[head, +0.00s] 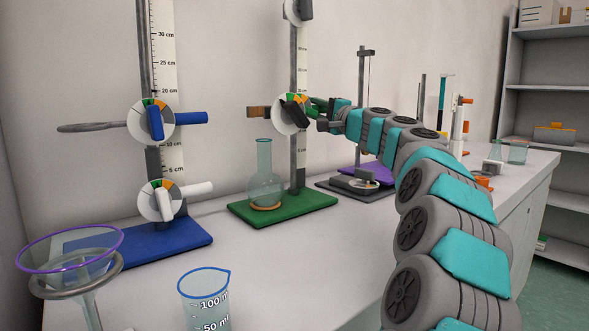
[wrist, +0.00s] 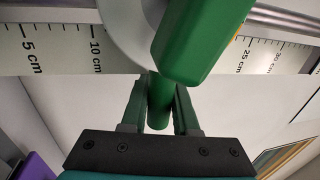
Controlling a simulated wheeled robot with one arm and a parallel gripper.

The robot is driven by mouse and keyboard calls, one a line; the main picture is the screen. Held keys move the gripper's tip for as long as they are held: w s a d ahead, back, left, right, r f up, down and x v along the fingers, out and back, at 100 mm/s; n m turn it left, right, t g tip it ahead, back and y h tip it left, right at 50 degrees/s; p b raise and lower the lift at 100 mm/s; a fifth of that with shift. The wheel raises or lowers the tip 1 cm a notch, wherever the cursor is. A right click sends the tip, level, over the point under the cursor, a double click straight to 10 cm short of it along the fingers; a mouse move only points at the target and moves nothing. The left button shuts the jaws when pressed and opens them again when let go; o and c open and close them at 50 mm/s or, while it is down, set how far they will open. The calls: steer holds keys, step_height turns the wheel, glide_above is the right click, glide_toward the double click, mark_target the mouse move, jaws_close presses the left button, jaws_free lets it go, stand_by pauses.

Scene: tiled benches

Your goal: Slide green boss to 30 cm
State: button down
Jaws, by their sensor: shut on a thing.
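In the wrist view the green handle (wrist: 160,100) lies between the two fingers of my gripper (wrist: 160,108). A large green knob (wrist: 200,35) crosses the disc (wrist: 125,25). The scale (wrist: 60,45) reads 5 and 10 cm on one side and 25 and 30 cm on the other; the disc hides the marks between.
A round-bottomed flask (head: 265,185) stands on the green base below the boss. Another boss (head: 298,10) is higher on the same rod. The blue-based stand (head: 170,240) is at left, a funnel (head: 70,250) and beaker (head: 204,295) in front. A purple-plated stand (head: 362,172) is behind my arm.

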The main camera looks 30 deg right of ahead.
steer(key=shift+r, duration=0.85)
steer(key=shift+r, duration=1.45)
steer(key=shift+r, duration=1.45)
steer(key=shift+d+r, duration=0.15)
steer(key=shift+r, duration=0.75)
steer(key=c, duration=1.1)
jaws_free()
steer(key=shift+s+r, duration=0.15)
steer(key=shift+s, duration=0.05)
steer(key=o, duration=0.5)
steer(key=shift+w, duration=0.1)
